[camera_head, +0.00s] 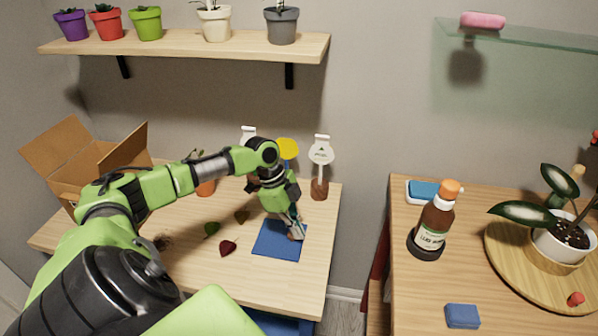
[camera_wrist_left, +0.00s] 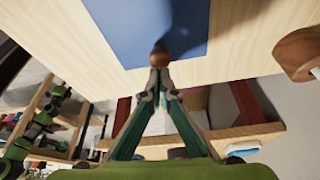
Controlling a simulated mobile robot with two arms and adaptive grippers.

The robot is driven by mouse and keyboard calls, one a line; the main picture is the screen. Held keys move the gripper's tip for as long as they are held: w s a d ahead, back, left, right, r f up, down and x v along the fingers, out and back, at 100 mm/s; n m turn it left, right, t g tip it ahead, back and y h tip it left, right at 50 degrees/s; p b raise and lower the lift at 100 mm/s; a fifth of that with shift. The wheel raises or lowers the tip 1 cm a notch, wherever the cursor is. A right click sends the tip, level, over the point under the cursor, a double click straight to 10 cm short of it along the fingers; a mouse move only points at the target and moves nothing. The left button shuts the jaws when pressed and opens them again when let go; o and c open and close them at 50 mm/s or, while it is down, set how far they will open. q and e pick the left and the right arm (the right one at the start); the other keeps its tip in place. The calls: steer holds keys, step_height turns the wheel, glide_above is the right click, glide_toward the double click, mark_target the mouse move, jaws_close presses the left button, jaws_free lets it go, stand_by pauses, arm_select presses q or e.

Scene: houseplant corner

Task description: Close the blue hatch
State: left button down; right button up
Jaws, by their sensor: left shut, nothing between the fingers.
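The blue hatch (camera_head: 275,243) is a flat blue square at the front right of the left table, and looks level with the tabletop. In the left wrist view the hatch (camera_wrist_left: 135,25) fills the top middle, with a round brown knob (camera_wrist_left: 159,56) at its edge. My left gripper (camera_head: 296,230) points down at the hatch's right side, and its fingertips (camera_wrist_left: 160,75) are together, close by the knob. Whether they touch the knob I cannot tell. The gripper covers part of the hatch's right side. My right gripper is not in view.
Dry leaves (camera_head: 228,247) lie left of the hatch. Label stakes, one in a brown stand (camera_head: 320,189), are behind it. An open cardboard box (camera_head: 75,160) stands at the back left. A gap separates the right table, with a brown bottle (camera_head: 433,225) and a blue sponge (camera_head: 462,315).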

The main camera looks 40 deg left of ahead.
arm_select(q)
steer(key=d+p, duration=0.1)
steer(key=d+r+p, duration=0.1)
steer(key=w+d+p, duration=0.1)
steer(key=shift+w+d+r, duration=0.1)
steer(key=shift+d+r, duration=0.2)
steer(key=shift+w+a+r+b, duration=0.1)
steer(key=shift+a+r+b, duration=0.45)
steer(key=shift+a+b, duration=0.1)
steer(key=b+v, duration=0.1)
steer(key=v, duration=0.6)
steer(key=shift+d+r, duration=0.2)
steer(key=shift+r, duration=0.2)
